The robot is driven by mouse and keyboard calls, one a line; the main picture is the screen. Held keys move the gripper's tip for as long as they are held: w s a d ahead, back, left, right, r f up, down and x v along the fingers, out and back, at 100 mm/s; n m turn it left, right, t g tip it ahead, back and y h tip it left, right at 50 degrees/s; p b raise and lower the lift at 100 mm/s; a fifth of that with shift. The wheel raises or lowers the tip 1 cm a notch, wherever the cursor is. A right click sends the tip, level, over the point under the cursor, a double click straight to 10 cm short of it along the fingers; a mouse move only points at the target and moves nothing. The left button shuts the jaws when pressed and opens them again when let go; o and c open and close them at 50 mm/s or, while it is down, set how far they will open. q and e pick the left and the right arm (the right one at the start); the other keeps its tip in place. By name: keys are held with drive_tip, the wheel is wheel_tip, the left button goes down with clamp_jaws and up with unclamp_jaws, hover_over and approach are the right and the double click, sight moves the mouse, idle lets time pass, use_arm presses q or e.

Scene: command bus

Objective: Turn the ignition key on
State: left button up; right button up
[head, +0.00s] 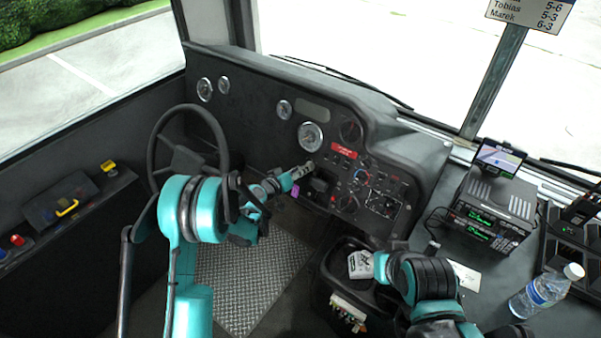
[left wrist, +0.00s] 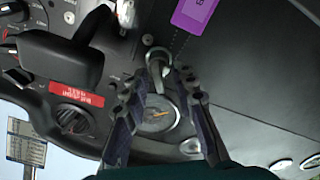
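The ignition key (left wrist: 158,57) shows in the left wrist view as a metal, ring-like head on the dark dashboard. A purple tag (left wrist: 194,12) hangs from it on a thin chain; it also shows in the head view (head: 295,190). My left gripper (left wrist: 169,75) has its two fingers apart, with the tips close to the key head at either side. I cannot tell whether they touch it. In the head view my left gripper (head: 304,170) is at the dashboard, right of the steering wheel, and covers the key. My right arm shows at lower right, but its fingers do not.
The steering wheel (head: 187,150) stands left of my left gripper. A black lever housing (left wrist: 62,55) sits close beside the key. Knobs and switches (head: 372,185) fill the panel to the right. A radio unit (head: 492,210) and a water bottle (head: 545,290) stand on the right console.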

use_arm(q)
drive_tip(key=shift+w, duration=0.15)
clamp_jaws()
drive_tip(key=shift+d+m, duration=0.1)
drive_tip(key=shift+m, duration=0.3)
drive_tip(key=m, duration=0.6)
drive_tip(key=shift+d+m, duration=0.1)
drive_tip(key=shift+m, duration=0.2)
drive_tip(key=m, duration=0.6)
drive_tip(key=shift+s+d+m, duration=0.1)
drive_tip(key=shift+s+m, duration=0.1)
drive_tip(key=shift+m, duration=0.4)
